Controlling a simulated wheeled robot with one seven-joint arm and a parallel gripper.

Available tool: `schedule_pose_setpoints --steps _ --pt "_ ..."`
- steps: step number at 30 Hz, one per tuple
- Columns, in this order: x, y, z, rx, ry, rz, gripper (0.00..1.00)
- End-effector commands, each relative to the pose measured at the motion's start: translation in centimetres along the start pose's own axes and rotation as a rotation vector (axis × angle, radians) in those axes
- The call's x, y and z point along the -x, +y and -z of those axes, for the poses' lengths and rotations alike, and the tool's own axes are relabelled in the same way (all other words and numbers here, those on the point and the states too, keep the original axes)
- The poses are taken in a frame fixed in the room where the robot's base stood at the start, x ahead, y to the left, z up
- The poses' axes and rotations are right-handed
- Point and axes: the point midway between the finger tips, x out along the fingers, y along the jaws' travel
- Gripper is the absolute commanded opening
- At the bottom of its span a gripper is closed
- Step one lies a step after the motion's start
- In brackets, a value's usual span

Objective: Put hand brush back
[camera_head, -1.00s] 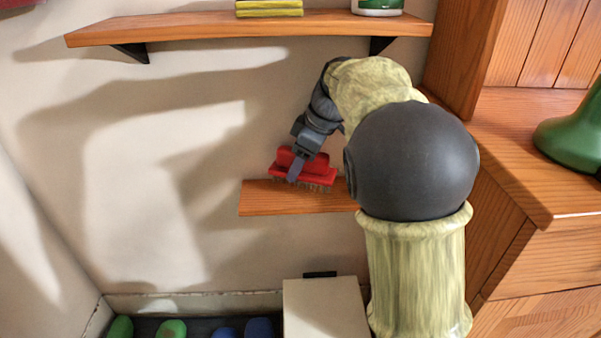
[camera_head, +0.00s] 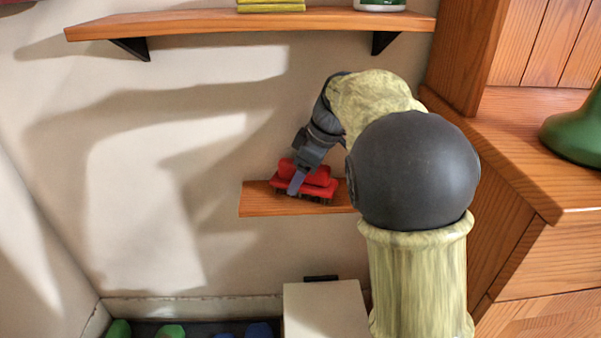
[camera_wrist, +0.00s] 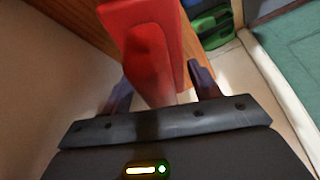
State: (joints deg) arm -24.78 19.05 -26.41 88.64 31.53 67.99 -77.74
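The red hand brush (camera_head: 318,181) is at the small lower wooden shelf (camera_head: 258,203), dark bristles facing down. The bristles look to be at the shelf top; I cannot tell whether they bear on it fully. My gripper (camera_head: 296,183) reaches down from the upper right, with its fingers at the brush's red body. My arm hides the right end of the lower shelf.
A longer upper shelf (camera_head: 250,24) holds a yellow item (camera_head: 270,6) and a green-and-white container (camera_head: 380,5). A wooden cabinet (camera_head: 540,190) with a green object (camera_head: 575,130) stands at the right. A pale box (camera_head: 325,310) is below. The lower shelf's left end is bare.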

Motion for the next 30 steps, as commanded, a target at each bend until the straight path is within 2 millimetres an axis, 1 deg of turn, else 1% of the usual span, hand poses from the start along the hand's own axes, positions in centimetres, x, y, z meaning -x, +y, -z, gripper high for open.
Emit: schedule_pose_setpoints --steps 1,2,13,19,21,24,30 --pt "0.0 0.0 0.0 0.000 0.000 0.000 0.72" --pt "0.0 0.0 0.0 0.000 0.000 0.000 0.74" --pt "0.1 -0.1 0.1 0.002 0.000 0.001 0.74" --pt "0.6 -0.1 0.5 0.005 -0.002 0.001 0.74" --pt "2.5 -0.1 0.6 0.002 0.001 0.000 0.74" --pt "4.3 -0.1 0.7 0.003 0.002 0.001 0.74" --pt "5.6 -0.1 -3.2 -0.003 0.000 0.003 0.74"
